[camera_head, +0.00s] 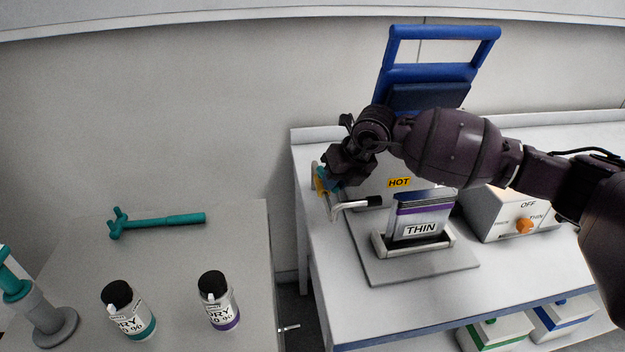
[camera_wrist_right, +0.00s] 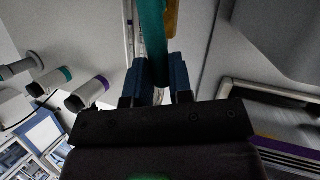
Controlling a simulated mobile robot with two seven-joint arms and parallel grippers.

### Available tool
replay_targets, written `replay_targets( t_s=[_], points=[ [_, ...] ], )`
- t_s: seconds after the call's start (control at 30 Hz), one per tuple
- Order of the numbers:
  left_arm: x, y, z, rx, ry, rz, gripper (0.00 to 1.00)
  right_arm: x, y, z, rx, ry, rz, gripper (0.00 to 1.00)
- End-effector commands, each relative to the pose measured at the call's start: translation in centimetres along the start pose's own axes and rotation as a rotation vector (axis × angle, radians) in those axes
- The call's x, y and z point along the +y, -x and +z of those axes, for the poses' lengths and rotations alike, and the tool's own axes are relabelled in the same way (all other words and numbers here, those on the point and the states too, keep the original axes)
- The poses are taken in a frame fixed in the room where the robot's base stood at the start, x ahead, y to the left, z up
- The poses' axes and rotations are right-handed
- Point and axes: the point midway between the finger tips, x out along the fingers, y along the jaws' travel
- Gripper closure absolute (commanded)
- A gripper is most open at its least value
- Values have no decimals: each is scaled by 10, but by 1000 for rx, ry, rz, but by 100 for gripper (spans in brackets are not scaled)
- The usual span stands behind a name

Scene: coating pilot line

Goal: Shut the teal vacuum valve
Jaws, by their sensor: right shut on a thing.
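The teal vacuum valve (camera_head: 321,181) is at the left edge of the right-hand bench, beside a bent metal pipe. My right gripper (camera_head: 331,175) reaches it from the right and hides much of it in the head view. In the right wrist view, the teal handle (camera_wrist_right: 152,38) stands between the two blue fingertips of my right gripper (camera_wrist_right: 160,82), which is shut on it. A yellow part (camera_wrist_right: 172,18) shows just beside the handle. How far the handle is turned cannot be told. My left gripper is not in view.
Close by on the right bench (camera_head: 465,300) are a THIN pack (camera_head: 421,222) in a metal holder, a HOT label (camera_head: 399,183), a blue-handled frame (camera_head: 441,72) and an orange-knob box (camera_head: 500,218). The left bench (camera_head: 180,265) bears a teal tool (camera_head: 165,221) and two DRY bottles (camera_head: 218,300).

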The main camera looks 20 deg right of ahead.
Motion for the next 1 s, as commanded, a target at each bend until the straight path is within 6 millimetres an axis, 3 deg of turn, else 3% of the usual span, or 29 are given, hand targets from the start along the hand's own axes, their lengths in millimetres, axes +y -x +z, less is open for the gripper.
replay_targets(
  t_s=[0.13,0.43,0.47,0.6,1.0],
  points=[
    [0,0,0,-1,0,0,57,-11,5,-4,4,15,6,100],
    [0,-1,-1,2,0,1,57,-11,5,-4,4,19,8,100],
    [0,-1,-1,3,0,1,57,-11,5,-4,4,19,8,77],
    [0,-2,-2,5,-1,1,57,-11,5,-4,4,19,8,55],
    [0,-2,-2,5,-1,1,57,-11,12,-3,3,18,8,54]
  ],
)
